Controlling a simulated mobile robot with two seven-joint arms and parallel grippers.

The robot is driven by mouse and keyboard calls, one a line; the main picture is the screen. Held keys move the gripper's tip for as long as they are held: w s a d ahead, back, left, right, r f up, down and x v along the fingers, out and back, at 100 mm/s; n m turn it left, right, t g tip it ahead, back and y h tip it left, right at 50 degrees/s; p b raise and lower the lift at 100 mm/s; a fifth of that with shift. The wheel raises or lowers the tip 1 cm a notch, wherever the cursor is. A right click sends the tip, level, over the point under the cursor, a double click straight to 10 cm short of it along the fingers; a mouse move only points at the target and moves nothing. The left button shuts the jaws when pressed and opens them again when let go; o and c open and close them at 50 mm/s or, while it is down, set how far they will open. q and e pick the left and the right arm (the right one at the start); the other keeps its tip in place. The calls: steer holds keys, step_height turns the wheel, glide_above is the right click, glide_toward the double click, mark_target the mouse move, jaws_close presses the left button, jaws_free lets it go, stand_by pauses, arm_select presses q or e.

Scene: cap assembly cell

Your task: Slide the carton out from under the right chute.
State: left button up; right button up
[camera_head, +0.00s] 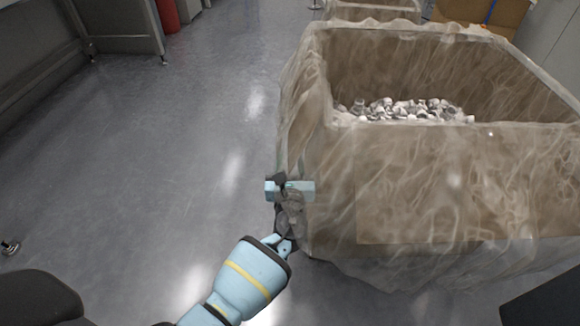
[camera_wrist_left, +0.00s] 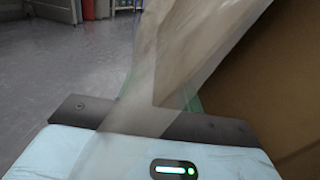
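The carton (camera_head: 440,190) is a big brown box covered by a clear, wrinkled plastic liner that hangs over its rim and walls. It stands on the floor in the right half of the head view, with a pile of small white and grey caps (camera_head: 405,110) inside. My left gripper (camera_head: 290,187) is at the carton's near left corner, against the liner. In the left wrist view the liner (camera_wrist_left: 165,65) drapes across the gripper's front and the brown carton wall (camera_wrist_left: 265,75) is close on the right. The fingers are hidden or blurred by the film. My right gripper is out of view.
Another lined carton (camera_head: 375,11) stands behind at the top, with a brown cardboard box (camera_head: 485,12) beside it. A grey panel (camera_head: 115,28) and a red object (camera_head: 168,15) are at the upper left.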

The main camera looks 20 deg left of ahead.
arm_select(q)
steer(key=shift+c, duration=0.4)
jaws_close()
stand_by(0.9)
